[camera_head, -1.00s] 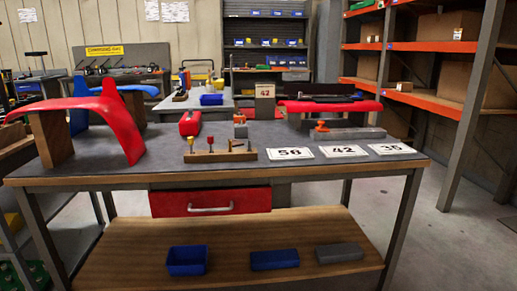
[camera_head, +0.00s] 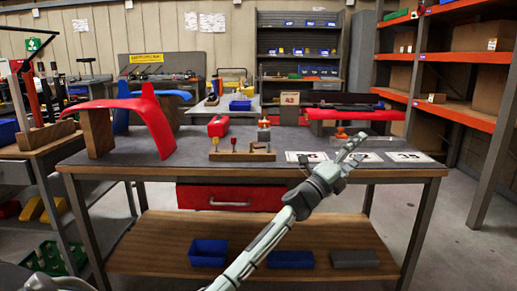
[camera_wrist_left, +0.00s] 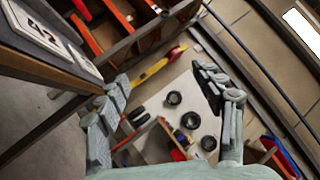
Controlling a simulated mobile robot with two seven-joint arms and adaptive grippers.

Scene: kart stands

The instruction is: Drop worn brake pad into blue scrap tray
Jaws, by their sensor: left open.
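My left gripper (camera_head: 350,147) reaches over the front right of the grey-topped bench (camera_head: 110,160), in front of the number cards. In the left wrist view its two fingers stand wide apart with nothing between them (camera_wrist_left: 165,105). An open blue tray (camera_head: 208,252) sits on the bench's wooden lower shelf, left of a second blue box (camera_head: 290,259). A smaller blue bin (camera_head: 240,105) stands on a table behind. I cannot tell which of these is the scrap tray. I cannot make out a worn brake pad. My right gripper is not in view.
Orange shelving (camera_head: 468,113) stands at right. Floor is bare at lower right.

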